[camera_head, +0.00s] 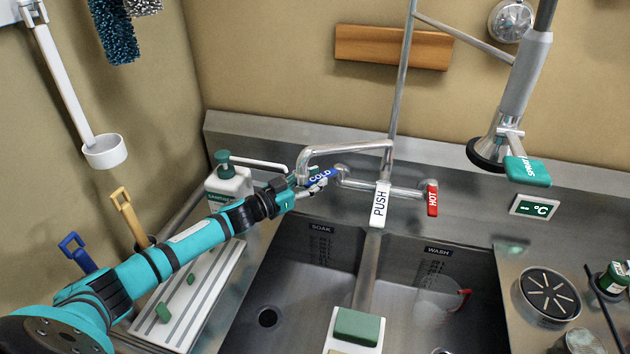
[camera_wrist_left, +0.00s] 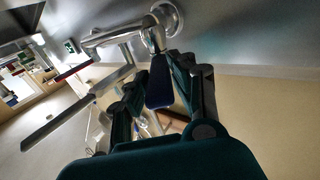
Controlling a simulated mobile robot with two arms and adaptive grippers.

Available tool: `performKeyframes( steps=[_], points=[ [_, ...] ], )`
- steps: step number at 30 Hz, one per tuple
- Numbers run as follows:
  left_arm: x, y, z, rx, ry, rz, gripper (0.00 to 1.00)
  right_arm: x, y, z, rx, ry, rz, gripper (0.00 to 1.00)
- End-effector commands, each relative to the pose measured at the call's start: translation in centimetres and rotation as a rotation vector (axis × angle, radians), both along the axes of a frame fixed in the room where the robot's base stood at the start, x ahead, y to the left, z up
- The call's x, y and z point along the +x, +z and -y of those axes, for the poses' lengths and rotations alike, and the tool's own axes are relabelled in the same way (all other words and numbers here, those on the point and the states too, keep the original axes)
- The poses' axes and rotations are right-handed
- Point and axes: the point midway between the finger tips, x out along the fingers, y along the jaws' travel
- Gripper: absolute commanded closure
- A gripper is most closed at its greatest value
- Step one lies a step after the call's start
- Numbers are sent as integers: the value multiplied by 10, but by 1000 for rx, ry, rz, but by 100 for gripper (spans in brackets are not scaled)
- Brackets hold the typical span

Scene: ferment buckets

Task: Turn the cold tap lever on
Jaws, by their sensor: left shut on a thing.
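The cold tap lever (camera_head: 322,175) is blue with a white COLD label and sits at the left end of the tap body, under the curved spout (camera_head: 345,148). My left gripper (camera_head: 312,183) reaches in from the left and is shut at the lever. In the left wrist view the dark blue lever (camera_wrist_left: 158,84) lies between the two fingers of my left gripper (camera_wrist_left: 155,92), pointing away from the chrome valve. The fingers partly hide the lever in the head view. My right gripper is not in view.
The red hot lever (camera_head: 432,199) and the white PUSH plate (camera_head: 380,204) are to the right. A white soap bottle (camera_head: 229,182) stands close to my left forearm. The sink basins (camera_head: 300,262) lie below. A spray head (camera_head: 527,171) hangs at the right.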

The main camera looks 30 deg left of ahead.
Motion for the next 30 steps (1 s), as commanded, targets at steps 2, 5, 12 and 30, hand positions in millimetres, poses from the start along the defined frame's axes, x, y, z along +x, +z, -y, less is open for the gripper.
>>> performKeyframes(
  steps=[2,5,12,30],
  points=[
    [0,1,0,0,1,1,100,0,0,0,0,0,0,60],
    [0,1,0,0,1,1,100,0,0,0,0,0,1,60],
    [0,1,0,0,1,1,54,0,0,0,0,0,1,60],
    [-51,-3,-25,3,2,-5,54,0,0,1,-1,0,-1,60]
  ],
)
